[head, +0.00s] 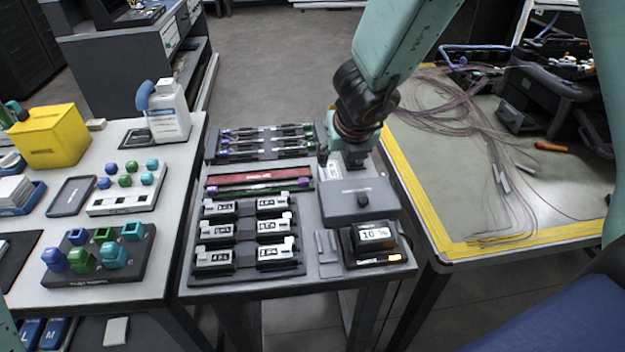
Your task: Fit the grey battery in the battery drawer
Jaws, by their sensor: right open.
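A black device (378,258) with a lit "10 %" display and an orange light stands in front of the box. A small grey piece (327,246) lies left of this device. I cannot tell for sure which of these is the grey battery or the battery drawer. My left gripper is not in view.
A black tray (245,272) of several labelled white-and-black blocks lies left of the device. Behind it are a red case (258,177) and a rack of slim tools (262,142). The left table (150,215) holds coloured cups; the right table (425,190) has loose fibre strands.

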